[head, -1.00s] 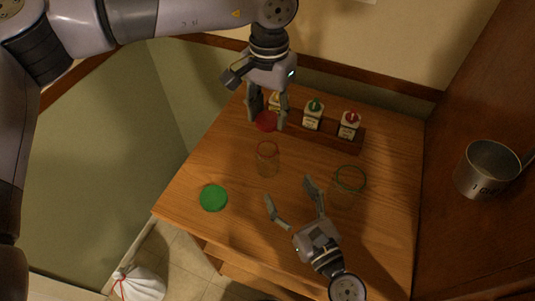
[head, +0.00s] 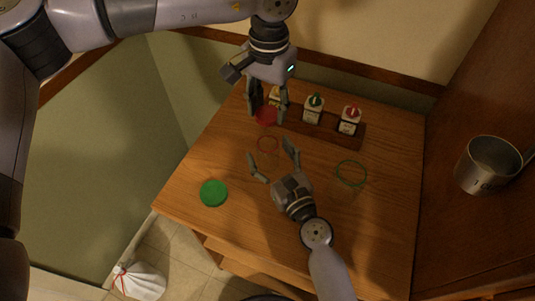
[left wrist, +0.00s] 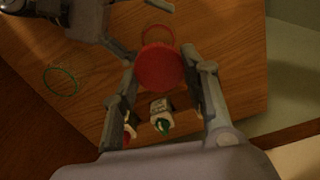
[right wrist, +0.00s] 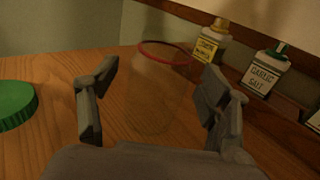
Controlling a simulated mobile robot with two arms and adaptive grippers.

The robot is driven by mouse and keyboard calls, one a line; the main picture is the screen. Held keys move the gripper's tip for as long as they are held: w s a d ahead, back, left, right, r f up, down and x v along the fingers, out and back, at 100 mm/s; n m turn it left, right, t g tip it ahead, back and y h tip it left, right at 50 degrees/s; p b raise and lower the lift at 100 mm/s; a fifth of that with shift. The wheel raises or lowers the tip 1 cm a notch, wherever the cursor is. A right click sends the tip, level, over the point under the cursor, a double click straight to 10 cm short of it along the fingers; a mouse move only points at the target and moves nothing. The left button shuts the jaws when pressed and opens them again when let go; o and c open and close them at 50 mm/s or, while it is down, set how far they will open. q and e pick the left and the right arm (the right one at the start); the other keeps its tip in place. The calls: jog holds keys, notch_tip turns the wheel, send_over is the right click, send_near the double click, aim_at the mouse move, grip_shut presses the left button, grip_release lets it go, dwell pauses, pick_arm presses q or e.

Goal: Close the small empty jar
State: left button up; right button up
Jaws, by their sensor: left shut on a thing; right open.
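The small clear jar with a red rim (head: 268,144) stands on the wooden counter. It also shows in the right wrist view (right wrist: 162,95). My right gripper (head: 269,149) is open with its fingers on either side of the jar; I cannot tell if they touch it. My left gripper (head: 267,121) is shut on the red lid (left wrist: 160,68) and holds it behind the jar in the head view. The lid's height above the counter is hard to tell. The jar's red rim (left wrist: 158,33) appears beyond the lid in the left wrist view.
A larger clear jar with a green rim (head: 351,174) stands to the right. A green lid (head: 213,193) lies at the left. A wooden rack (head: 335,137) with several spice bottles stands behind. A metal pot (head: 488,166) is at the far right.

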jog(key=shift+w+a, duration=0.3)
jog(key=shift+w, duration=0.25)
grip_shut()
dwell(0.7)
